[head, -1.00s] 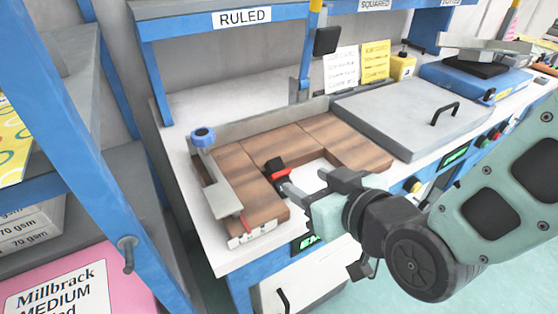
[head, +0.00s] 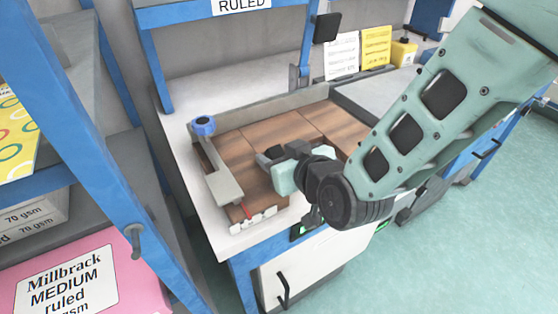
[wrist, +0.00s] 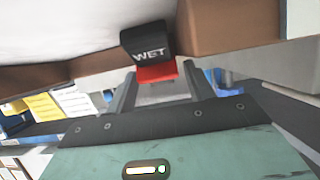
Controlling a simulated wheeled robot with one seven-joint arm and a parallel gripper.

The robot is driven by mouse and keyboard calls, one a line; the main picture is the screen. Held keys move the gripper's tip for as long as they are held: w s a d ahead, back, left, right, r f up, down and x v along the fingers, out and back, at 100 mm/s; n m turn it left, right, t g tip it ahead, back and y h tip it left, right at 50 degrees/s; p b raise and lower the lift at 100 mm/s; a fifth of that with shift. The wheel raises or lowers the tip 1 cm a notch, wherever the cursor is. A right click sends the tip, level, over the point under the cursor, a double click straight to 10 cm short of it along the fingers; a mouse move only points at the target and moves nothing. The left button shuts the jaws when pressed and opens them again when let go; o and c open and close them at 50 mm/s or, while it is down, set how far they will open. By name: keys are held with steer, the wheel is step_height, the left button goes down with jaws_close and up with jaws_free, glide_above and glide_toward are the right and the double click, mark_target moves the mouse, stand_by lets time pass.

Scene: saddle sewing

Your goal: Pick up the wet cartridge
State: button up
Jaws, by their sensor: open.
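The wet cartridge is a black block with a white "WET" label and a red lower part. In the wrist view the wet cartridge (wrist: 149,52) is just beyond my fingertips, roughly in line with the gap between them. My gripper (wrist: 160,78) is open, with its two fingers apart and nothing clearly held. In the head view my gripper (head: 286,153) is over the brown wooden block surface, and the dark end of the cartridge seems to show just left of it. My arm hides most of the cartridge there. I cannot tell whether the fingers touch it.
Brown wooden blocks (head: 247,146) lie in a frame on the white bench. A grey bar with a blue knob (head: 203,126) runs along their left side. A blue shelf post (head: 75,130) stands at left. A yellow container (head: 403,53) stands at the back.

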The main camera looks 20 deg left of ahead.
steer(key=shift+c, duration=0.3)
steer(key=c, duration=0.9)
steer(key=shift+r, duration=0.1)
